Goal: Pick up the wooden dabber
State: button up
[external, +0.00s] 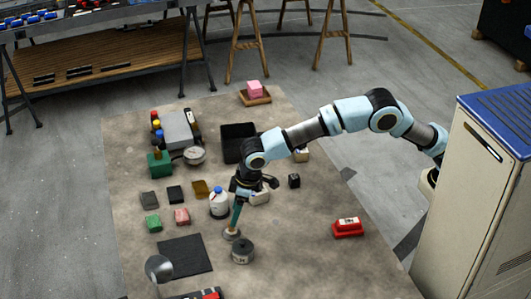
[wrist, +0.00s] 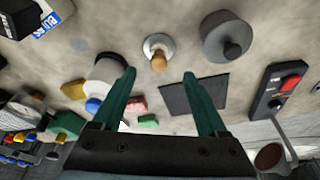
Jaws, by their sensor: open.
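The wooden dabber (wrist: 158,61) shows in the wrist view as a tan wooden knob on a pale round base, upright on the mat. In the external view its round base (external: 231,236) sits just below my fingers, which partly hide the handle. My gripper (wrist: 158,76) is open, with two green fingers spread apart. In the wrist view the dabber lies between and just beyond the fingertips, with nothing held. In the external view my gripper (external: 236,222) points down over the dabber; I cannot tell whether it touches.
A dark round tin (external: 243,252) stands close to the dabber. A white bottle with a blue cap (external: 218,203) stands beside my fingers. A black square pad (external: 185,257) lies to the left. A red block (external: 347,228) is farther right, with bare mat between.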

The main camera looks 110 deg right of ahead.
aim_at(232, 228)
jog(key=shift+p+x, duration=1.35)
jog(key=shift+x, duration=2.1)
jog(key=shift+s, duration=0.1)
jog(key=shift+c, duration=0.4)
grip_shut()
